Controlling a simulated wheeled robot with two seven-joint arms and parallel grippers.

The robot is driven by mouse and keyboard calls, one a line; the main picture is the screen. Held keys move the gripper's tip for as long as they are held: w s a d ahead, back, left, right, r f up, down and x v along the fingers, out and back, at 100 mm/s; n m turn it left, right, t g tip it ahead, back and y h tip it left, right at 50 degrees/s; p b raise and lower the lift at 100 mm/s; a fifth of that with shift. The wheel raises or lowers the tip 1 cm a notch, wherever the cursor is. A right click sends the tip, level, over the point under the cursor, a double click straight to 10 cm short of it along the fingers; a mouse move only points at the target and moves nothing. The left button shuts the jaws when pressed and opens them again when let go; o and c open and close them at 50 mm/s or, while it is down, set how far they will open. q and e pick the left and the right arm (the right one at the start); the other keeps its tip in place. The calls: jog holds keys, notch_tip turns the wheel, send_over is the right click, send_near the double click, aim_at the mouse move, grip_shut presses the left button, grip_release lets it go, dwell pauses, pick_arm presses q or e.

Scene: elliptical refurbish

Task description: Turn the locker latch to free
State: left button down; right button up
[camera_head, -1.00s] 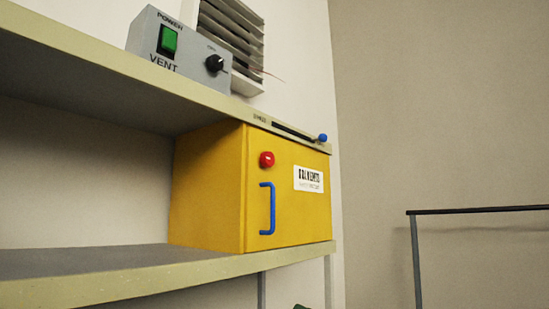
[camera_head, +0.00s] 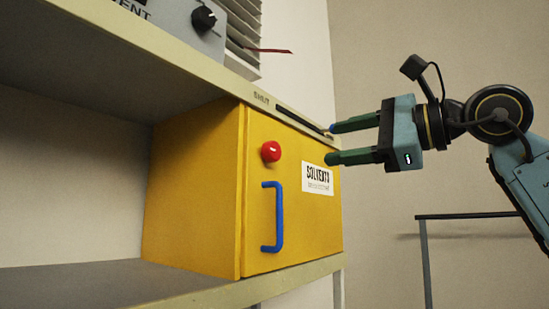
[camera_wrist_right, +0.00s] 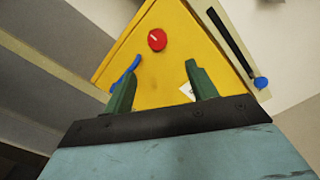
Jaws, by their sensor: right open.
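The yellow locker (camera_head: 215,190) stands on a shelf, its door shut. Its red round latch (camera_head: 271,151) sits on the door's upper left, above a blue handle (camera_head: 272,216). In the right wrist view the latch (camera_wrist_right: 157,40) shows a pale mark on its face, and the handle (camera_wrist_right: 126,70) is partly behind a finger. My right gripper (camera_head: 330,143) is open and empty, to the right of the latch and apart from it, its fingers pointing left. The wrist view shows its green fingers (camera_wrist_right: 157,85) spread below the latch. My left gripper is not in view.
A shelf board (camera_head: 130,50) runs above the locker, with a slider slot and blue knob along its edge, partly hidden by my right fingers. A grey vent control box (camera_head: 190,25) sits on top. A dark rail (camera_head: 465,216) stands at the right.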

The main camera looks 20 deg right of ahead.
aim_at(277, 152)
jog(key=p+x, duration=0.1)
jog(key=x, duration=0.3)
jog(key=p+x, duration=0.1)
jog(key=x, duration=0.3)
jog(key=shift+s+a+r, duration=0.1)
jog(key=shift+s+a, duration=0.15)
jog(key=p+x, duration=0.1)
jog(key=x, duration=0.2)
jog(key=shift+w+a, duration=0.1)
jog(key=shift+w, duration=0.05)
jog(key=shift+w+a, duration=0.15)
jog(key=shift+w, duration=0.15)
jog(key=c, duration=1)
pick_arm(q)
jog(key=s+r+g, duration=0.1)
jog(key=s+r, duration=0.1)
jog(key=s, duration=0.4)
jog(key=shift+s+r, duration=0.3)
